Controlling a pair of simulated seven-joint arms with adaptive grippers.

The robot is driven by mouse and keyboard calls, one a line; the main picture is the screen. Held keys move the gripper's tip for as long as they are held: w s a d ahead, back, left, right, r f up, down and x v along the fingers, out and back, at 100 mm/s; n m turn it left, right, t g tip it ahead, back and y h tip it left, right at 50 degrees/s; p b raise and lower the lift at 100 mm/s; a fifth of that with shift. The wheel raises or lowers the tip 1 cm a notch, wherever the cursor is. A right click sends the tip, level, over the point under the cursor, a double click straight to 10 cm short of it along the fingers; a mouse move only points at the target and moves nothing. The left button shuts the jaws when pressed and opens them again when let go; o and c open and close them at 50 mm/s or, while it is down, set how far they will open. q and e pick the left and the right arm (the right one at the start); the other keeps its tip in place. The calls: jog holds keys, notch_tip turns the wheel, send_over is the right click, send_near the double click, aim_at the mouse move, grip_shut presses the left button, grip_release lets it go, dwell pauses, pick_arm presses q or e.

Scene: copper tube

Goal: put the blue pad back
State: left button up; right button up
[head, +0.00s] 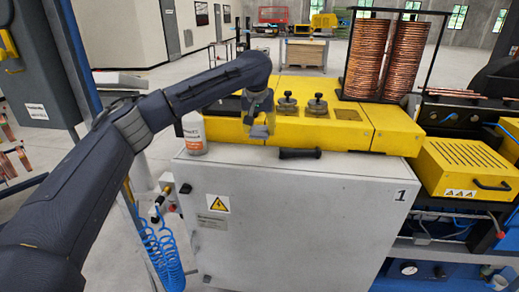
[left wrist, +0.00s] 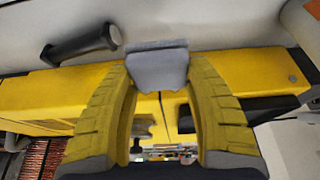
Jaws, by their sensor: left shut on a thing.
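My left gripper (head: 258,110) is above the front edge of the yellow machine (head: 387,132), left of its two round knobs. In the left wrist view its yellow fingers (left wrist: 157,75) are shut on a grey-blue block, which I take as the blue pad (left wrist: 158,68). The pad also shows in the head view (head: 259,131), hanging below the fingers in front of the machine's yellow face. I cannot tell whether the pad touches anything below. My right gripper is not in view.
A black handle-like bar (head: 300,153) lies on the white cabinet (head: 290,210) top, right of the gripper. A white bottle (head: 194,135) with an orange label stands to the left. Knobs (head: 317,105), a recess (head: 347,114) and copper coils (head: 367,60) are right and behind.

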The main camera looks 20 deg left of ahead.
aim_at(258, 132)
pick_arm(q)
jog(key=shift+f, duration=4.15)
jog(key=shift+f, duration=0.1)
jog(key=o, duration=1.2)
jog(key=v, duration=1.2)
